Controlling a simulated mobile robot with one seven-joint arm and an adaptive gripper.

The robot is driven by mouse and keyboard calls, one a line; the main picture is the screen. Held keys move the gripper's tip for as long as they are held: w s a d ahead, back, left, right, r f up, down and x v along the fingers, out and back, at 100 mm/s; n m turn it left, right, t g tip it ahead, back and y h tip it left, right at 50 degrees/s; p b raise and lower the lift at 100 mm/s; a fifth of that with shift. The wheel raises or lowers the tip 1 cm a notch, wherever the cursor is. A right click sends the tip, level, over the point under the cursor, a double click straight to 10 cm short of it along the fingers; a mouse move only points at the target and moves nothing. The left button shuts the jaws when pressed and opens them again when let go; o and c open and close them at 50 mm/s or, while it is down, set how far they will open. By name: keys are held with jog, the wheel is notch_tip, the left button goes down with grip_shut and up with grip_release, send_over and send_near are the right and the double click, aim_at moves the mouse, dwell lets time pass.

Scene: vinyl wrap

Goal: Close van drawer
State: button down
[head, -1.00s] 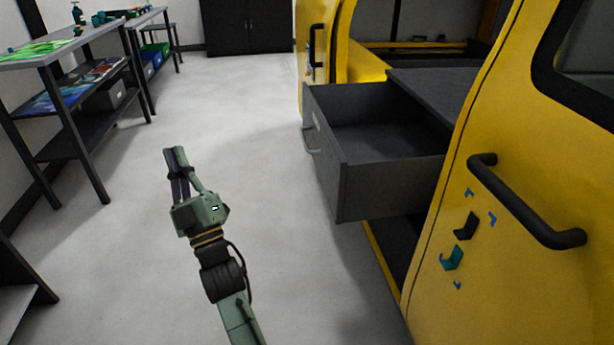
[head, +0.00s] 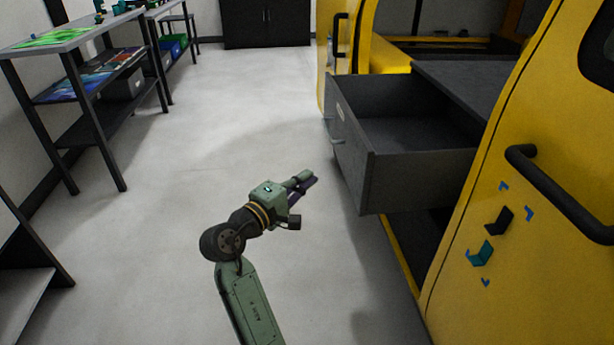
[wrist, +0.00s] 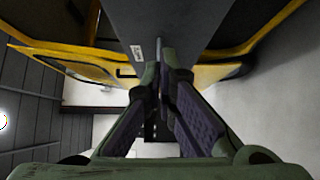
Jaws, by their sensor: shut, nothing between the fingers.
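The dark grey van drawer (head: 420,183) stands pulled out of the open side of the yellow van (head: 560,110). It is open at the top and looks empty. Its handle (head: 337,141) is on the front face, at the left in the head view. My gripper (head: 308,184) is shut and empty. It is left of the drawer front, pointing right toward it, and looks apart from it. In the wrist view my gripper (wrist: 165,82) also shows shut, with the grey drawer face (wrist: 165,22) beyond the fingertips.
An open yellow van door with a black handle (head: 339,35) stands beyond the drawer. The near yellow panel has a black bar handle (head: 555,192). Shelves (head: 85,95) line the left wall. The floor (head: 180,210) between is clear.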

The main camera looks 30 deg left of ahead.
jog(key=p, duration=0.1)
send_near(350, 154)
jog(key=w+a, duration=0.2)
jog(key=w, duration=0.1)
jog(key=shift+w+d+p, duration=0.2)
jog(key=shift+w+d, duration=0.2)
jog(key=shift+d, duration=0.3)
jog(key=shift+w+d+p, duration=0.2)
jog(key=shift+w+d, duration=0.2)
jog(key=shift+d, duration=0.3)
jog(key=w+d+p, duration=0.2)
jog(key=w+d, duration=0.4)
jog(key=d, duration=0.3)
jog(key=w+d+p, duration=0.3)
jog(key=w+d, duration=0.3)
jog(key=d, duration=0.2)
jog(key=w+d+p, duration=0.3)
jog(key=w+d, duration=0.3)
jog(key=d, duration=0.3)
jog(key=shift+d, duration=0.35)
jog(key=shift+d+r, duration=0.1)
jog(key=shift+d, duration=0.05)
